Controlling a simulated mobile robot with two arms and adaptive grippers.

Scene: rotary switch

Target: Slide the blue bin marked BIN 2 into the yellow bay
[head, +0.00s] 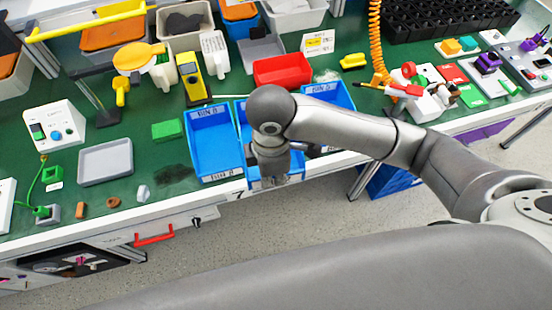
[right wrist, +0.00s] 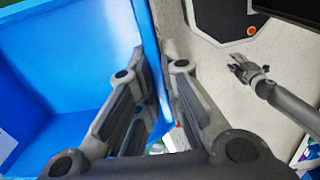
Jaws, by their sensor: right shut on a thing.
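Several blue bins stand side by side at the bench's front edge in the head view: a left one (head: 212,150), a middle one (head: 242,112) mostly hidden by my right arm, and a right one (head: 330,93). Their labels are too small to read surely. My right gripper (head: 268,174) is at the front of the middle bin. In the right wrist view its fingers (right wrist: 158,85) are shut on the wall of a blue bin (right wrist: 75,60). I cannot make out a yellow bay. A small grey gripper, seemingly my left one (right wrist: 247,68), shows far off, its fingers unclear.
A red bin (head: 282,70) stands behind the blue bins. A green block (head: 167,130) and a grey tray (head: 105,162) lie to the left. A red-and-white tool stand (head: 420,100) is to the right. The green bench top is partly free at left.

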